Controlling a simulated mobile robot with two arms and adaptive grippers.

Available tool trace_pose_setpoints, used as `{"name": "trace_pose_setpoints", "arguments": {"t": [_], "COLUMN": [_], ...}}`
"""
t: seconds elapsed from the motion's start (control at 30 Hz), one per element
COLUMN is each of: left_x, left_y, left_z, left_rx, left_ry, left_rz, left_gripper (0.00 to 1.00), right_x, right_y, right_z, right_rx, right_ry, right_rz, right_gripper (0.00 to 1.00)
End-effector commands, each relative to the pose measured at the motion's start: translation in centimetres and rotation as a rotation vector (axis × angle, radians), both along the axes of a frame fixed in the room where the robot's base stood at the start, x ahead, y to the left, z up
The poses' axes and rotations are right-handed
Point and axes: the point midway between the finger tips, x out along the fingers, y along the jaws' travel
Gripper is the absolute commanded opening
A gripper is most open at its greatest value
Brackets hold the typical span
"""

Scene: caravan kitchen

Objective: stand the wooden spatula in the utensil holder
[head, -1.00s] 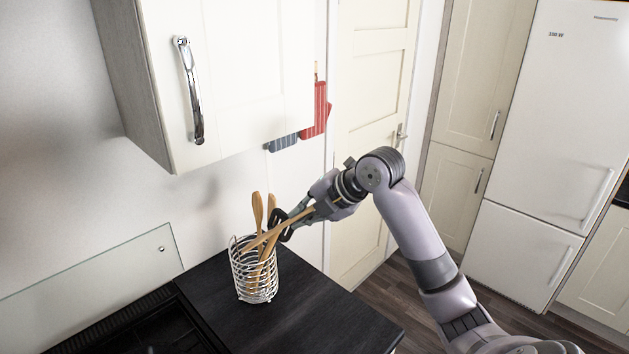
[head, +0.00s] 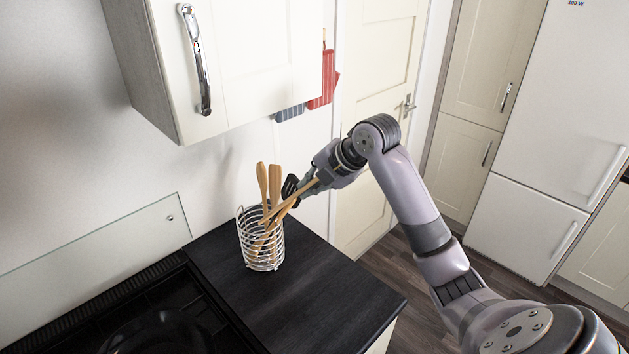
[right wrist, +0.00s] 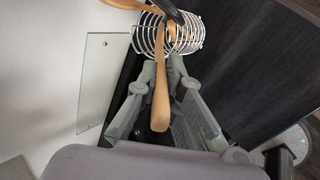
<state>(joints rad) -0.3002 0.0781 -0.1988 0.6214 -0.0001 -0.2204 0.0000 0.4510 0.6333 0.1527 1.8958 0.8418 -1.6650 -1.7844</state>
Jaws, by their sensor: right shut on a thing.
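The wooden spatula (head: 308,188) is held in my right gripper (head: 298,193), which is shut on it near its handle end. It slants down to the left, and its lower part reaches into the top of the utensil holder (head: 247,238). How deep the spatula's lower end sits is hard to tell among the other utensils. In the right wrist view, the spatula's handle (right wrist: 161,105) lies between the two grey fingers (right wrist: 161,82), pointing at the holder (right wrist: 190,35). My left gripper is not in view.
Other wooden utensils (head: 262,182) and a black one (head: 289,186) stand in the holder. A black hob (head: 150,320) is at the lower left. A wall cabinet (head: 235,60) hangs above. The dark counter (head: 310,290) in front of the holder is clear.

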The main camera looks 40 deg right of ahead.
Motion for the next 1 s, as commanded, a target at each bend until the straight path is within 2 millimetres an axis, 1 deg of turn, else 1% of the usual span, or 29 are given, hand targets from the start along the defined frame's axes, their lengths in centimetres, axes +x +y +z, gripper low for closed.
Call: {"name": "trace_pose_setpoints", "arguments": {"t": [0.03, 0.13, 0.67, 1.0], "left_x": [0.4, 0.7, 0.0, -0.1], "left_y": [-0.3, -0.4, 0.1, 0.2], "left_z": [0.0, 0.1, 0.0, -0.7], "left_rx": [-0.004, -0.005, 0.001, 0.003], "left_ry": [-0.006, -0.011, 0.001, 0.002], "left_rz": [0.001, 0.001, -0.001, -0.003], "left_gripper": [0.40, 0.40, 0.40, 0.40], "right_x": [0.2, 0.7, 2.9, 4.2], "right_y": [0.1, 0.3, 1.2, 1.7], "right_z": [-0.3, -0.8, -3.7, -5.5], "right_rx": [0.002, 0.002, 0.002, 0.000], "right_ry": [0.000, -0.001, 0.000, -0.001], "right_rz": [0.001, 0.001, 0.001, 0.001], "right_gripper": [0.00, 0.00, 0.00, 0.00]}}
